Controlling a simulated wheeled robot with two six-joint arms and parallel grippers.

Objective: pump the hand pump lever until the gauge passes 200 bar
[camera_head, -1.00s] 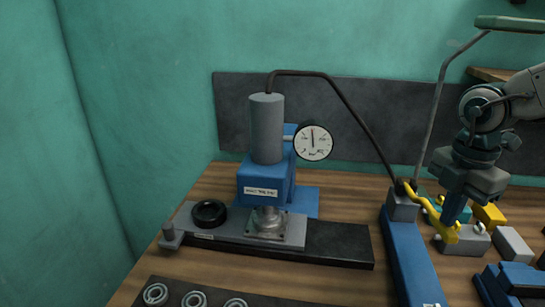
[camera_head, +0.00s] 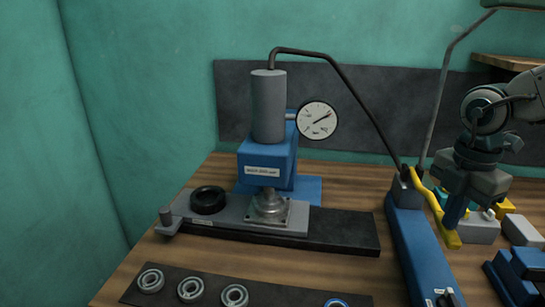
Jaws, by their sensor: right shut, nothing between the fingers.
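The hand pump is a long blue body (camera_head: 418,245) on the bench at the right, with a grey block at its far end. Its yellow lever (camera_head: 431,193) slants down to the right from that block. My right gripper (camera_head: 455,218) points down at the lever's lower end; its fingers are shut and empty, against or very close to the lever. I cannot tell whether they touch. The round white gauge (camera_head: 318,121) is on the press (camera_head: 268,155), its needle pointing up and right; its numbers are too small to read. My left gripper is not in view.
A black hose (camera_head: 345,95) runs from the press top to the pump. Grey and yellow blocks (camera_head: 483,228) and a blue part (camera_head: 518,275) lie right of the lever. Bearing rings (camera_head: 190,289) sit on a dark strip in front. A black ring (camera_head: 208,199) rests on the press base.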

